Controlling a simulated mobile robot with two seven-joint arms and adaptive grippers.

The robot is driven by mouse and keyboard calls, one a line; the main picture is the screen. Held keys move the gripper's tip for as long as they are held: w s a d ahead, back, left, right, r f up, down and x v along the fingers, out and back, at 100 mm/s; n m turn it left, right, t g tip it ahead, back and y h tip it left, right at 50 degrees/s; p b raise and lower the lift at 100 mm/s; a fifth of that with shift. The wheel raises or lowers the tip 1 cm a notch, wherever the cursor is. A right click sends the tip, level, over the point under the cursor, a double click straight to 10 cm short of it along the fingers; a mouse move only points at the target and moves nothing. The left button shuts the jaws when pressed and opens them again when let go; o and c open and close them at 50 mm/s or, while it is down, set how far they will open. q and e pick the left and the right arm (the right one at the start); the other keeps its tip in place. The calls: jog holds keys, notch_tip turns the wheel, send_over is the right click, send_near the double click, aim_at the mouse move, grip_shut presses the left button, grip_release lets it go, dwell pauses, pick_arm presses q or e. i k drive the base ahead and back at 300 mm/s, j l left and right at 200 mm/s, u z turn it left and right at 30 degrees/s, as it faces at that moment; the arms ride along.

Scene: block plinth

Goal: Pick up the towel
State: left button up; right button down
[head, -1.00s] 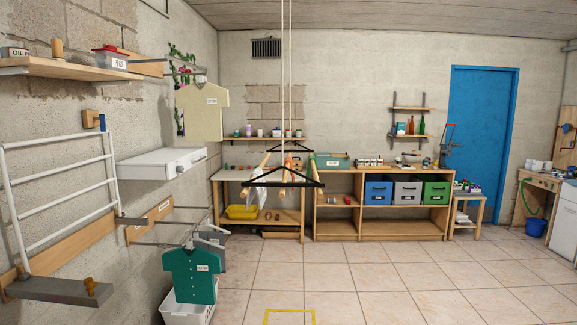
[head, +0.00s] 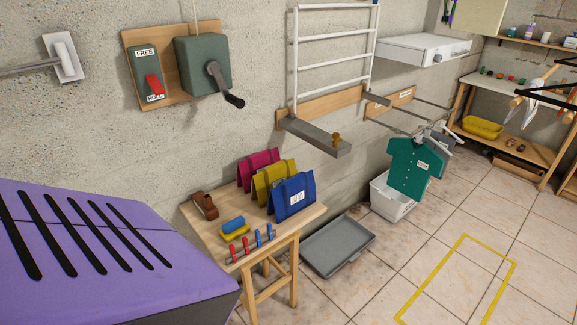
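I see nothing that I can clearly tell is the towel. A white cloth-like piece (head: 531,112) hangs by the wooden bars of the hanging rack at the right edge, partly cut off by the frame; I cannot tell whether it is a towel. The white wall rail (head: 333,38) at the top is bare. Neither of my grippers is in view.
A small wooden table (head: 250,252) carries magenta, yellow and blue folded pieces (head: 292,196). A grey tray (head: 338,246) lies on the floor beside it. A green shirt (head: 409,166) hangs over a white basket (head: 388,200). A purple slotted surface (head: 150,225) fills the lower left.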

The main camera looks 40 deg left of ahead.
aim_at(291, 196)
jog(key=u, duration=1.35)
